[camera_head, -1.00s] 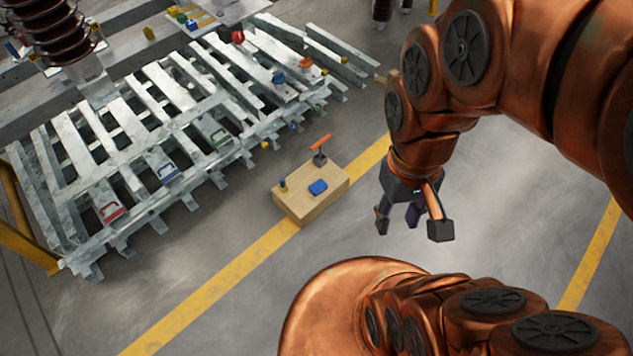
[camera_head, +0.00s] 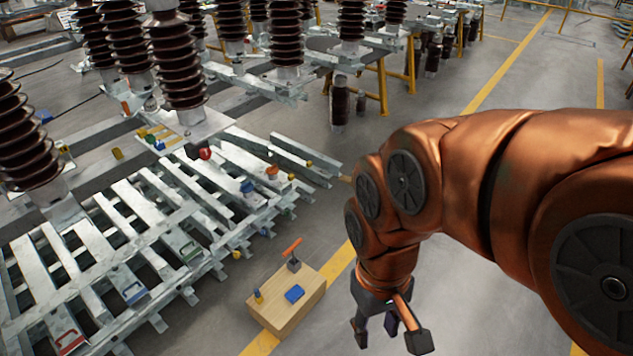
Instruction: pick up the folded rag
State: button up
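A small blue item (camera_head: 294,293), which looks like the folded rag, lies flat on top of a light wooden box (camera_head: 283,322) on the floor. My gripper (camera_head: 388,341) hangs from my copper-coloured arm to the right of the box, apart from it. Its dark fingers are spread with a gap between them, and nothing shows in them. The fingertips are near the bottom edge of the view.
On the same box stand an orange-handled tool (camera_head: 292,256) behind the rag and a small yellow and blue item (camera_head: 258,296) to its left. A metal slatted frame (camera_head: 150,235) holding several coloured items is left of the box. Brown insulators (camera_head: 180,60) stand behind.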

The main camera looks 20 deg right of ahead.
aim_at(294, 294)
jog(key=u, duration=0.45)
jog(key=k, duration=0.55)
jog(key=u, duration=0.8)
jog(key=i, duration=1.5)
jog(key=z, duration=0.75)
